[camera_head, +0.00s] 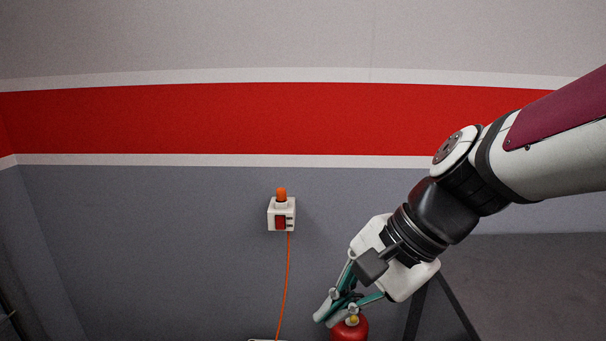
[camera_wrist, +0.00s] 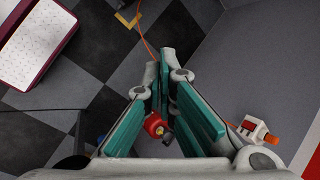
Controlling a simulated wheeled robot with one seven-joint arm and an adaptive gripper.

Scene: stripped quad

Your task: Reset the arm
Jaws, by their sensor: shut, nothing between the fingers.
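My gripper (camera_head: 328,310) hangs at the lower right of the head view, pointing down and left from my arm. In the wrist view its teal fingers (camera_wrist: 164,58) come together at the tips, shut with nothing between them. In the head view a red rounded object (camera_head: 350,331) with a yellow top shows just below and right of the fingers, cut off by the frame edge. A red object with a yellow spot (camera_wrist: 153,124) shows between the finger links in the wrist view. I cannot tell whether the gripper touches it.
A white wall box (camera_head: 270,216) with an orange lamp and red switch stands left of my gripper; it also shows in the wrist view (camera_wrist: 248,127). An orange cable (camera_head: 286,280) runs down from it. A dark grey surface (camera_head: 540,280) lies right. The left wall area is clear.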

